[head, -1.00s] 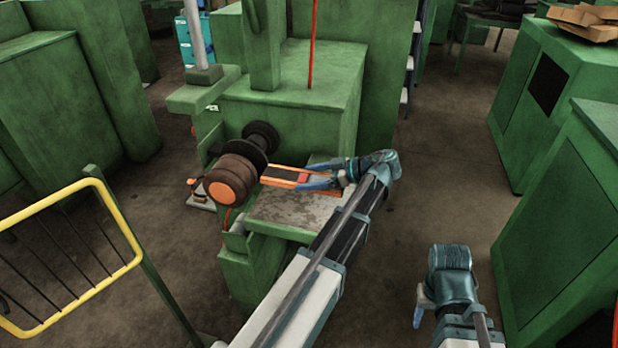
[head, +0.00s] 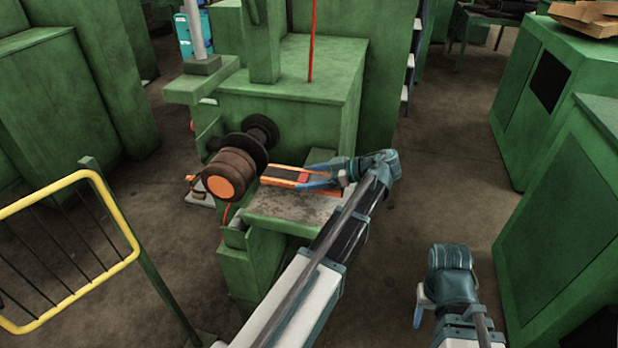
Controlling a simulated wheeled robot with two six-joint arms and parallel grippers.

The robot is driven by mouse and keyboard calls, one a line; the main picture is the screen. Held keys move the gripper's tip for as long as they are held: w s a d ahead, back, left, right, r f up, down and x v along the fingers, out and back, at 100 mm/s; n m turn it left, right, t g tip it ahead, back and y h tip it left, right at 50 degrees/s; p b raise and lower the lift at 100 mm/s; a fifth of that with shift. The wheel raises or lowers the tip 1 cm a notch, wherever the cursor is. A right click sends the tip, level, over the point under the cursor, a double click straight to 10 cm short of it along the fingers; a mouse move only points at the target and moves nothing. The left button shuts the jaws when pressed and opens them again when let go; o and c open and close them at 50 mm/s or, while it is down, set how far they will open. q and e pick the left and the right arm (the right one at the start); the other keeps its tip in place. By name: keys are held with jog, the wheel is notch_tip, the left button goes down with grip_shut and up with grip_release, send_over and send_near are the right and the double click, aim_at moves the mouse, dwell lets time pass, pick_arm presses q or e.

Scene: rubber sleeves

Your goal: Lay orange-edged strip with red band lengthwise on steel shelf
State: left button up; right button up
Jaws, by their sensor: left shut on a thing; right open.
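The orange-edged strip (head: 280,174) has a dark middle and a red band near its right end. It lies roughly level over the back part of the steel shelf (head: 285,207), its left end close to the brown roller. I cannot tell whether it touches the shelf. My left gripper (head: 312,177) is shut on the strip at its red-banded end, with blue fingers on either side. My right gripper (head: 420,304) hangs low at the right, apart from everything; its fingers are partly hidden.
The brown roller with an orange end (head: 222,184) stands just left of the shelf. The green machine (head: 300,85) rises behind it. A yellow-framed guard (head: 130,225) is at the left. Green cabinets (head: 560,110) stand at the right, with open floor between.

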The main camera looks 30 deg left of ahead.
aim_at(310, 195)
pick_arm(q)
jog(key=shift+d+f+b, duration=0.1)
jog(key=shift+f+b, duration=1.75)
jog(key=shift+f, duration=0.15)
jog(key=o, duration=1.1)
jog(key=p+v, duration=0.5)
jog(key=v, duration=0.7)
jog(key=shift+w+d+r, duration=0.15)
jog(key=shift+d, duration=0.1)
jog(key=shift+w+d+r, duration=0.1)
jog(key=shift+d+r, duration=0.05)
jog(key=shift+d, duration=0.5)
